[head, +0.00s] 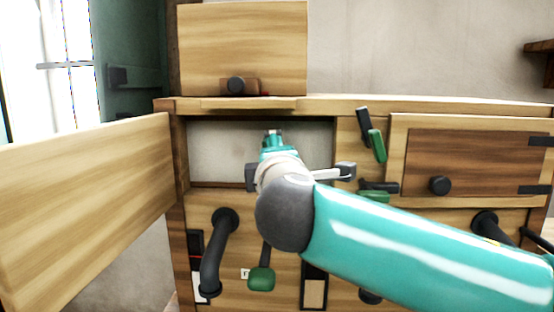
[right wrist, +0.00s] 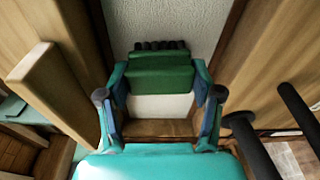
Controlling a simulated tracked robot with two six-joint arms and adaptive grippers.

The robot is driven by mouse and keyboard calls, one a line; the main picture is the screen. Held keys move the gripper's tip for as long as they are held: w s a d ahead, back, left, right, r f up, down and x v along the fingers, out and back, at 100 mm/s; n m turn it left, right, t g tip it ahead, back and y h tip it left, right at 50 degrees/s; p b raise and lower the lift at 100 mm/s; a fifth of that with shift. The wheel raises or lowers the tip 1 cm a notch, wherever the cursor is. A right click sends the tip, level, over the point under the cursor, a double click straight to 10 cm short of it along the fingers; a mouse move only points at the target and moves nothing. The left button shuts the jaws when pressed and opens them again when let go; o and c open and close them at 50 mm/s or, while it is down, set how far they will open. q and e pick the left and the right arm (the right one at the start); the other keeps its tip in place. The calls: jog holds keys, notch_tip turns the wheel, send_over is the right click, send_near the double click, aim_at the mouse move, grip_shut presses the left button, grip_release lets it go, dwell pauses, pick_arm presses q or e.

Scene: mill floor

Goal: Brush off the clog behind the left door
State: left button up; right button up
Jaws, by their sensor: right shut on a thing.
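The left door (head: 85,205) stands swung open at the left of the head view. Behind it is a pale recess (head: 218,140) in the wooden cabinet. My right arm reaches across from the right, and my right gripper (head: 274,142) is at this recess. In the right wrist view my right gripper (right wrist: 160,105) is shut on a green brush (right wrist: 162,76) whose dark bristles (right wrist: 160,46) point away from me toward the pale wall. I cannot make out the clog; my arm and the brush hide part of the recess. My left gripper is not in view.
A closed right door (head: 415,160) with a black knob is beside the recess. A wooden panel (head: 243,45) with a black knob stands above. Green-handled levers (head: 377,146) and a curved black handle (head: 215,250) stick out of the front near my arm. A bright window is far left.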

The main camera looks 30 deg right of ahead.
jog(key=shift+w+a+p, duration=0.15)
jog(key=shift+w+a, duration=0.5)
jog(key=shift+a, duration=0.3)
jog(key=shift+w+a+p, duration=0.1)
jog(key=shift+w+a, duration=0.6)
jog(key=shift+a, duration=0.3)
jog(key=shift+w+a+p, duration=0.15)
jog(key=shift+w+a, duration=0.5)
jog(key=shift+a, duration=0.3)
jog(key=shift+w+a+p, duration=0.25)
jog(key=shift+w+a, duration=0.2)
jog(key=shift+a, duration=0.25)
jog(key=shift+w+a+p, duration=0.2)
jog(key=shift+w+a, duration=0.25)
jog(key=shift+a, duration=0.2)
jog(key=shift+s+a, duration=0.1)
jog(key=shift+a+b+v, duration=0.15)
jog(key=shift+b+v, duration=0.35)
jog(key=shift+v, duration=0.9)
jog(key=shift+a+b+v, duration=0.2)
jog(key=shift+b+v, duration=0.25)
jog(key=shift+v, duration=0.95)
